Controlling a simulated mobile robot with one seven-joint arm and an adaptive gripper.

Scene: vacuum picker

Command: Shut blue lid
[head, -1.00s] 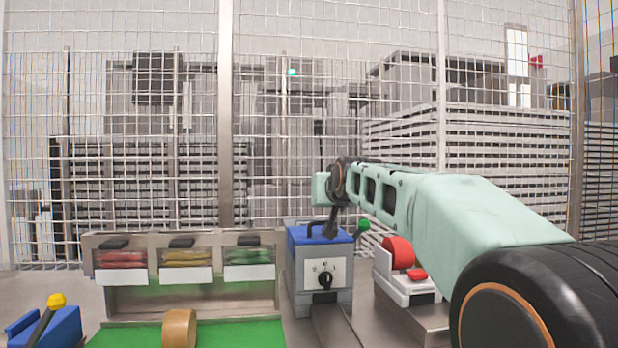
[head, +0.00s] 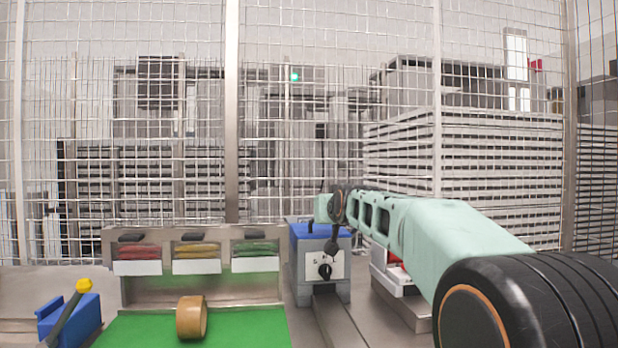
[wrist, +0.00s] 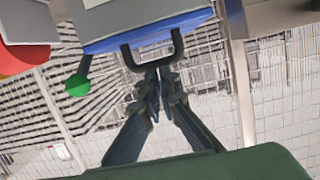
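The blue lid (head: 304,237) lies on top of a grey box (head: 303,280) with a dark knob, right of centre in the head view. I cannot tell whether it is fully seated. In the wrist view the blue lid (wrist: 110,44) is at the top edge, with its dark U-shaped handle (wrist: 131,57) jutting toward my fingers. My gripper (wrist: 158,76) has its fingertips close together at the handle's bar; a firm hold on it does not show. In the head view my gripper (head: 331,247) is dark and small, in front of the lid and box front.
A green mat (head: 250,325) with a wooden roll (head: 191,317) and a rack of coloured packs (head: 196,250) are to the left. A blue device with a yellow-tipped lever (head: 70,318) is at far left. A green knob (wrist: 77,86) sticks out beside the box. Wire fencing stands behind.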

